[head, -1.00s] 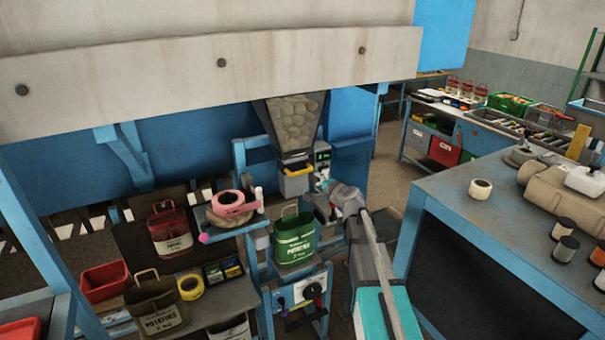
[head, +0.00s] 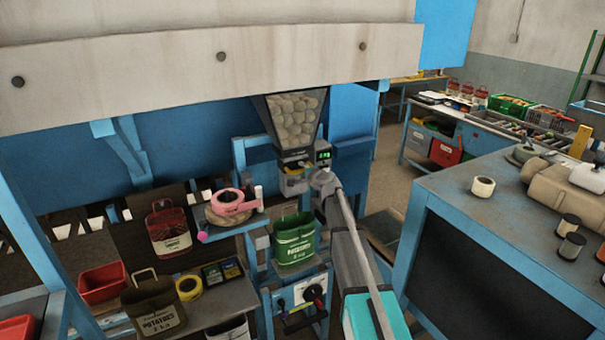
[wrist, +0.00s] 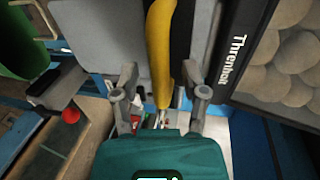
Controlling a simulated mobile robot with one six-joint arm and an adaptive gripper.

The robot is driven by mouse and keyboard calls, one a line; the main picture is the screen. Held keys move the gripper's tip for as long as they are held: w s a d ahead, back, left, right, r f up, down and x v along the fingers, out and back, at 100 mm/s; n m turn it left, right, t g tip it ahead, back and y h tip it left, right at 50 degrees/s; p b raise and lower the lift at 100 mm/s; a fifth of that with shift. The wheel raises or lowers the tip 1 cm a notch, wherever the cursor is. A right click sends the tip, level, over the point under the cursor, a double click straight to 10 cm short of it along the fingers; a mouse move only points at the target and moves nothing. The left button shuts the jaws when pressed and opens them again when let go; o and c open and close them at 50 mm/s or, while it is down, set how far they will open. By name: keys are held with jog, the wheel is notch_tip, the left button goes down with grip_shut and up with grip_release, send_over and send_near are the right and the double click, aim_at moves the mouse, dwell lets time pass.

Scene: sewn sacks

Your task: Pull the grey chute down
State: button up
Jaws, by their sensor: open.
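The grey chute (head: 294,185) hangs under the potato-filled hopper (head: 272,121), with a yellow bar (head: 292,170) across its front. My gripper (head: 312,180) is at the right side of the chute in the head view, partly covering it. In the wrist view the yellow bar (wrist: 160,45) runs between the two fingers of my open gripper (wrist: 160,82), in front of the chute's grey face (wrist: 98,40). Whether a finger touches the bar I cannot tell.
A green potato sack (head: 294,243) stands open below the chute. A shelf with pink tape (head: 232,208) is to the left. The small display box (head: 324,155) is close by on the right. A blue-framed bench (head: 450,200) stands farther right.

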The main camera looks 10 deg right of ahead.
jog(key=shift+w+a, duration=0.1)
jog(key=shift+w, duration=0.15)
grip_shut()
dwell(0.3)
